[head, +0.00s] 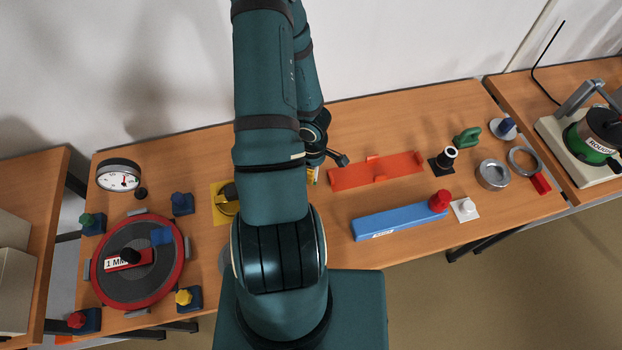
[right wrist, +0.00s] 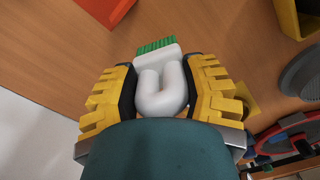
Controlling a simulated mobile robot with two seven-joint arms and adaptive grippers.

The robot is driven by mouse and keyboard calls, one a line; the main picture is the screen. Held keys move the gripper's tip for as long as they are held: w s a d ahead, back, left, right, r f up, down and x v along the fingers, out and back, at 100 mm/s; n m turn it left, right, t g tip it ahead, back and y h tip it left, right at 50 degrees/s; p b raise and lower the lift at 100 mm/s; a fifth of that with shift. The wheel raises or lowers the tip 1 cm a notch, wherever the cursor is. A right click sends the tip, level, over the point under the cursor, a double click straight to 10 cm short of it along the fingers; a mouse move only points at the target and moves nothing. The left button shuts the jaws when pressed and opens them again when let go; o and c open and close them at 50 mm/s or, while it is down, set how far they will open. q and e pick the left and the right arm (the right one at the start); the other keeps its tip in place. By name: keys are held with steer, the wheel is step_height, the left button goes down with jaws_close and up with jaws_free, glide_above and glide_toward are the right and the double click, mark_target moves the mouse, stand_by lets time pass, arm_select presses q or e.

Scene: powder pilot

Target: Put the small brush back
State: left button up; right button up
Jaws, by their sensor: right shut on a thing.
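The small brush (right wrist: 160,90) has a white U-shaped handle and green bristles. It shows in the right wrist view between the yellow-padded fingers of my right gripper (right wrist: 165,82), which is shut on it. The bristles point away from the wrist, with bare wooden table behind them. In the head view my right gripper (head: 313,174) is mostly hidden by my own arm, left of the orange-red tray (head: 345,178). The brush cannot be made out there. My left gripper is not in view.
A red-rimmed sieve (head: 103,291) with knobbed blocks around it and a dial gauge (head: 118,175) are at the left. A yellow holder (head: 217,191) is partly behind my arm. A blue bar (head: 400,220) lies in front of the tray. Rings and small parts stand at the right.

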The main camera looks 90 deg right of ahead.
steer(key=shift+w+f, duration=0.1)
steer(key=shift+f, duration=0.5)
step_height(320, 180, down, 3)
steer(key=shift+f+b, duration=0.15)
steer(key=shift+b, duration=0.9)
steer(key=o, duration=1.2)
